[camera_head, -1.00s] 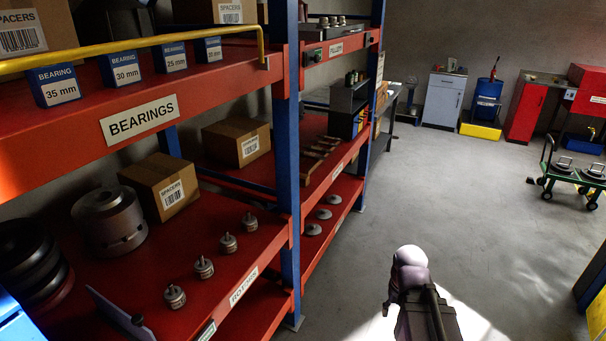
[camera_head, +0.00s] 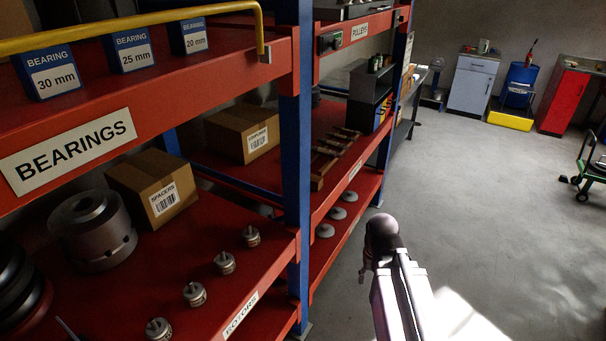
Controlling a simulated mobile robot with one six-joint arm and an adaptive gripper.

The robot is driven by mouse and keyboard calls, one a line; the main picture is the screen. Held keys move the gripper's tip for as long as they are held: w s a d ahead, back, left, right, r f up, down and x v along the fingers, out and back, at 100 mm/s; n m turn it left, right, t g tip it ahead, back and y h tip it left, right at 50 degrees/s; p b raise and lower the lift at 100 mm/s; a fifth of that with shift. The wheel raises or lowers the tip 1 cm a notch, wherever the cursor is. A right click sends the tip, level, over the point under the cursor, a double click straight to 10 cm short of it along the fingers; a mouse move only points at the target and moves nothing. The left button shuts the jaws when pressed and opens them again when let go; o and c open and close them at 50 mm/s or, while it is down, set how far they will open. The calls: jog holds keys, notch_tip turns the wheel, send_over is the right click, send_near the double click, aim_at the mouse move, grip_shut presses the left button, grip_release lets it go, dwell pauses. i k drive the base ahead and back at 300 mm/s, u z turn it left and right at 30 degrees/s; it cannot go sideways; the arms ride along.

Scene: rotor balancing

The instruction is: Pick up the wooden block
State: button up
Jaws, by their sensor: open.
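I cannot make out a wooden block for certain. A low brown wooden-looking piece with several short bars (camera_head: 328,162) lies on the middle red shelf beyond the blue post, and I cannot tell whether it is the block. Part of my arm shows at the lower middle, out in front of the shelving. My gripper is not in the picture, so its place relative to any block is hidden.
Red shelving (camera_head: 270,313) with blue posts (camera_head: 296,150) fills the left. It holds several metal rotors (camera_head: 224,262), a grey cylinder (camera_head: 92,230), cardboard boxes (camera_head: 152,187) and blue bearing boxes (camera_head: 131,51).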

aim_at(316, 183)
jog(key=u, duration=0.2)
jog(key=i, duration=1)
jog(key=u, duration=0.05)
